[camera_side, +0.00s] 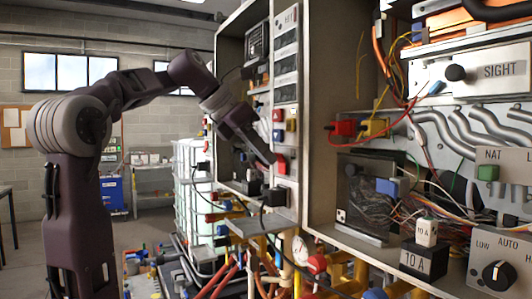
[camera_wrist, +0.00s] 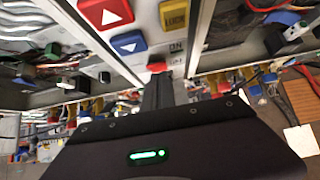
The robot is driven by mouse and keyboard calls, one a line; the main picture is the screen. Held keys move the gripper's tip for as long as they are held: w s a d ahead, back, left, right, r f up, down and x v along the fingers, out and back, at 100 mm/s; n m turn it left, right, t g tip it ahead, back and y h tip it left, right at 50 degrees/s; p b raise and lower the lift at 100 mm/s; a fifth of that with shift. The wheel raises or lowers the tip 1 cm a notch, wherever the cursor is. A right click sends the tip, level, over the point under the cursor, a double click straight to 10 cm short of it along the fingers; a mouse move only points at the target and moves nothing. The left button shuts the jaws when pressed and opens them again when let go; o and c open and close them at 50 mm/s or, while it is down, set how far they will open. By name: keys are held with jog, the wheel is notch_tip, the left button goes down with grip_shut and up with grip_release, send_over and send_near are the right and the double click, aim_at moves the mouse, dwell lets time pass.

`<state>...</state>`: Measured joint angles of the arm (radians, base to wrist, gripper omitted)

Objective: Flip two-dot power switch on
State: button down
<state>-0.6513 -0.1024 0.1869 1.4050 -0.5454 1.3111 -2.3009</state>
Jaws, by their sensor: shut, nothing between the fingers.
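My gripper (camera_side: 270,158) is shut and empty, with its fingertips pointing down to the right at the narrow control panel (camera_side: 286,95) of the open cabinet. In the wrist view the closed fingers (camera_wrist: 158,88) reach up to a small red switch (camera_wrist: 157,67) below an ON label (camera_wrist: 176,47). The fingers overlap its lower edge, and I cannot tell whether they touch it. A red piece (camera_side: 282,163) shows beside the fingertips in the side view. I cannot make out two dots on the switch or its on or off position.
A red up-arrow button (camera_wrist: 105,12), a blue down-arrow button (camera_wrist: 128,43) and a yellow LOCK button (camera_wrist: 174,15) sit near the fingers. Cabinet walls flank the panel. Black plugs (camera_side: 274,196) and cables hang below it. A second bay with wires and pipes is at right.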

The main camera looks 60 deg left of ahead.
jog(key=shift+w+r, duration=0.1)
jog(key=shift+w, duration=0.1)
dwell(0.3)
jog(key=shift+w+r, duration=0.35)
jog(key=shift+w, duration=0.05)
jog(key=shift+r, duration=0.75)
